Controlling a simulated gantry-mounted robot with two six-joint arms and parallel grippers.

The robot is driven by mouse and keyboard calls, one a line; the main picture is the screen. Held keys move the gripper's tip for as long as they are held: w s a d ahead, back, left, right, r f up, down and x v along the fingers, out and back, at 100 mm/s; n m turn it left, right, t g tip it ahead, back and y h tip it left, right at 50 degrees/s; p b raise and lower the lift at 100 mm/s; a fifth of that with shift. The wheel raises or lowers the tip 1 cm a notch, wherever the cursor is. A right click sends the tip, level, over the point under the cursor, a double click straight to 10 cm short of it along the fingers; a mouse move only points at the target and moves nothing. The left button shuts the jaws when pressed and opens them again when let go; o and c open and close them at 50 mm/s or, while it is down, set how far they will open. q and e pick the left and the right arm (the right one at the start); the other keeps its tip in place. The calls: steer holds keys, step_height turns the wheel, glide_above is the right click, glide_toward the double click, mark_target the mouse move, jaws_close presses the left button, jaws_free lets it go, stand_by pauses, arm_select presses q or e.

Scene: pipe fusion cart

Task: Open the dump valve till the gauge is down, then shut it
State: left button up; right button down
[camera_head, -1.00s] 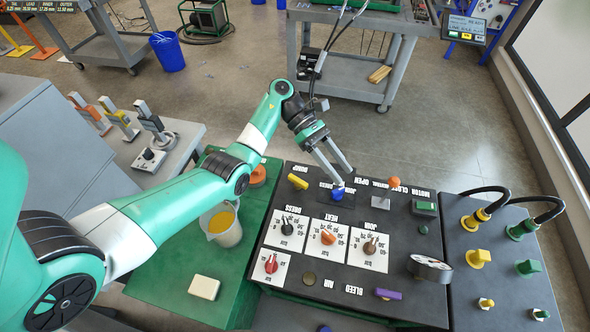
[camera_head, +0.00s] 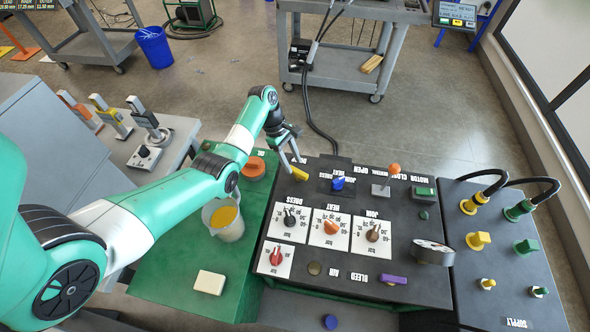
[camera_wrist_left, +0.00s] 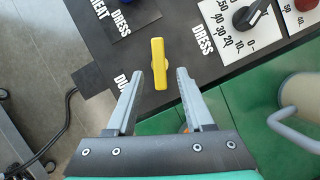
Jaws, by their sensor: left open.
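The dump valve's yellow handle (camera_wrist_left: 158,64) sits on the dark panel, beside a partly hidden label starting "DU". In the left wrist view it lies lengthwise between my left gripper's two fingertips (camera_wrist_left: 158,75), with a gap on each side. The wrist view does not show whether the fingers are level with the handle. A round black gauge-like housing (camera_head: 432,252) stands at the panel's right; its reading cannot be made out. My right gripper is not seen.
A blue selector (camera_head: 338,183) and an orange-knobbed lever (camera_head: 393,170) stand right of the gripper. Dress, heat and join dials (camera_head: 331,228) lie nearer. A cup of yellow liquid (camera_head: 226,222) stands on the green top at left, under my left arm.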

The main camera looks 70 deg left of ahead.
mark_target(296, 170)
arm_select(q)
steer(key=shift+b+x, duration=0.35)
steer(key=shift+x, duration=1.2)
jaws_close()
